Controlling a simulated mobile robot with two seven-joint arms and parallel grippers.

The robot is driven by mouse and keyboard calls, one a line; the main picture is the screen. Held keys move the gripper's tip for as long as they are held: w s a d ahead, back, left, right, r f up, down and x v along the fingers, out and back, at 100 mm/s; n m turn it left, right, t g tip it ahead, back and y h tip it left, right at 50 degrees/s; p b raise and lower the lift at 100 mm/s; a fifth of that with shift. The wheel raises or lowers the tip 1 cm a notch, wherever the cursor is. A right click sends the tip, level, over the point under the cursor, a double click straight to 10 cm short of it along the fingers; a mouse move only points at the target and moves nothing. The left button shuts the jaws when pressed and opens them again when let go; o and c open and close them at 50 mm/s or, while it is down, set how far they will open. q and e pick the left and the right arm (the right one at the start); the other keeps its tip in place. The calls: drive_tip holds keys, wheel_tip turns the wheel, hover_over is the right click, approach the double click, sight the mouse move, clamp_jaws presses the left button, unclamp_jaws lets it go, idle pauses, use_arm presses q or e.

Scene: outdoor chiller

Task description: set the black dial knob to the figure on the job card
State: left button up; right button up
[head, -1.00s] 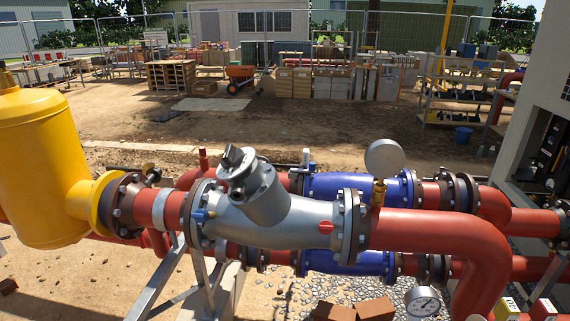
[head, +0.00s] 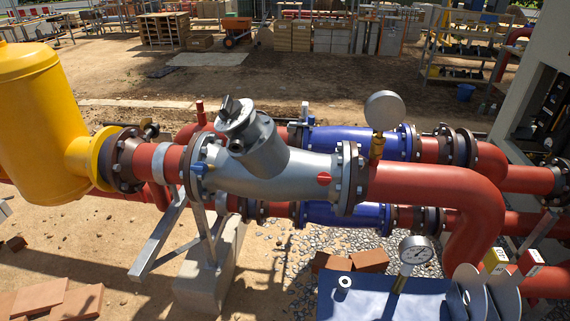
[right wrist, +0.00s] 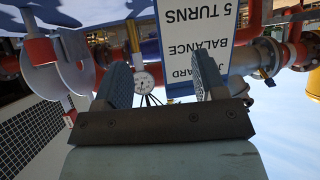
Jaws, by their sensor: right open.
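In the head view, the black dial knob (head: 234,112) sits on top of the slanted neck of the silver valve (head: 265,168). Its figure is too small to read. In the right wrist view, the white job card (right wrist: 203,48) appears upside down and partly hidden by a finger; it reads "BALANCE" and "5 TURNS". My right gripper (right wrist: 163,82) is open, its two grey fingers apart with nothing held between them. It shows only in the right wrist view, so its place relative to the knob is unclear. My left gripper is in no view.
Red pipes (head: 430,186), a yellow vessel (head: 40,125) and an upright gauge (head: 384,110) surround the valve. A blue surface (head: 375,303), grey discs (head: 474,292) and a smaller gauge (head: 416,251) are at the lower right. Open ground lies behind the pipes.

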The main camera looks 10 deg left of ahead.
idle(0.5)
idle(0.5)
drive_tip(key=c, duration=0.4)
drive_tip(key=shift+s+a, duration=0.1)
